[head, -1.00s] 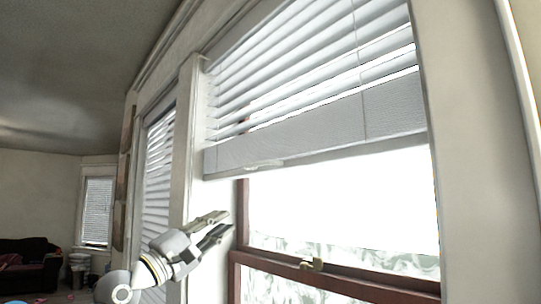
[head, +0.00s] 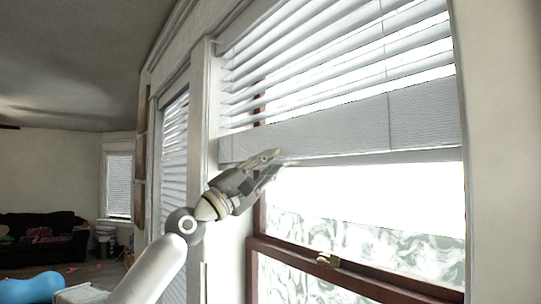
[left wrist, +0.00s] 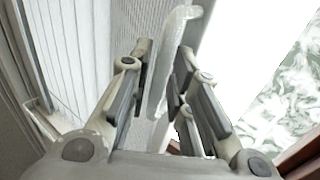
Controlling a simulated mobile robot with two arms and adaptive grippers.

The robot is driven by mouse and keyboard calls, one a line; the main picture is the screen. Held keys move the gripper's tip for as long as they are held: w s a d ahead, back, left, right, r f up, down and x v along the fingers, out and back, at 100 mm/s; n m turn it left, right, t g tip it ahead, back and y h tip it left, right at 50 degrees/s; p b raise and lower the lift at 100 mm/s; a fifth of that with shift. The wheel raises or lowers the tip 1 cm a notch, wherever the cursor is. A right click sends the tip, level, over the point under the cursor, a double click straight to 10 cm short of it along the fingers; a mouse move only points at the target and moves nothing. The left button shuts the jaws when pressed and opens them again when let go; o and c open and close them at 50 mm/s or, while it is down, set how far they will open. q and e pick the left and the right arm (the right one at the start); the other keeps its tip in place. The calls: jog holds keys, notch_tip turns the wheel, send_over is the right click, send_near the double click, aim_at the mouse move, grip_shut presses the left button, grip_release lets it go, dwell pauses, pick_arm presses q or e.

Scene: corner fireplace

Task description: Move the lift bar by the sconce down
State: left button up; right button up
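The raised blind's wide light-grey bottom rail (head: 340,132) hangs across the upper part of the window in the head view. The lift bar (left wrist: 178,45), a small pale handle on the rail's lower edge, shows in the left wrist view. It runs between the two fingers, with gaps visible at its sides. My left gripper (head: 270,162) is open at the left end of the rail's lower edge. In the head view its fingers mostly hide the lift bar. The same gripper also shows in the left wrist view (left wrist: 162,65). No sconce and no right gripper are in view.
The window's red-brown sash (head: 350,273) with a small brass latch (head: 327,260) lies below the blind. Another blind (head: 174,160) covers the window to the left. A dark sofa (head: 40,240) stands far back left, with a blue object (head: 32,288) nearer. The space below the rail is clear.

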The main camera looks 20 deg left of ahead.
pick_arm(q)
jog(key=shift+w, duration=0.1)
grip_shut()
